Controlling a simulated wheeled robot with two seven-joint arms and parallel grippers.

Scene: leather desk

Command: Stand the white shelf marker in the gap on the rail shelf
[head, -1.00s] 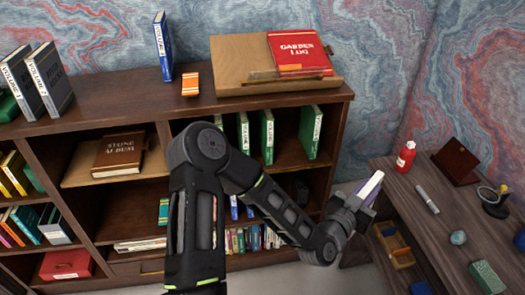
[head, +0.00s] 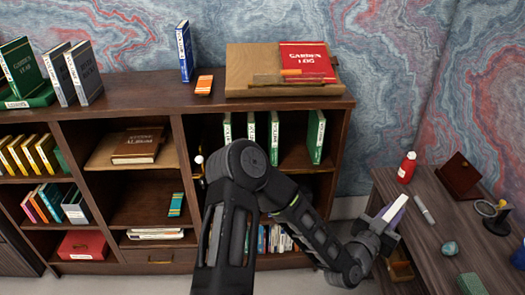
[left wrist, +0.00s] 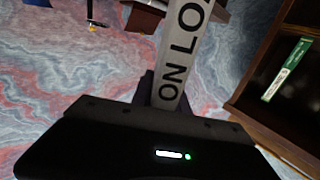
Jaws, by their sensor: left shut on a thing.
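The white shelf marker (head: 396,209) is held in my left gripper (head: 382,225), to the right of the bookcase and beside the side desk. In the left wrist view the marker (left wrist: 182,50) shows a pale strip with the black letters "ON LO" and rises from the gripper (left wrist: 165,100), which is shut on it. The shelf with the green volumes (head: 316,137) has an open space (head: 295,140) between the rightmost volume and the others. My left arm covers the lower part of this shelf. My right gripper is not in view.
A sloped wooden stand (head: 245,75) with the red Garden Log (head: 305,62) sits on the bookcase (head: 150,90) above the green volumes. The side desk (head: 430,240) holds a red bottle (head: 407,167), a grey pen-like thing (head: 424,209) and a small ring stand (head: 495,208).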

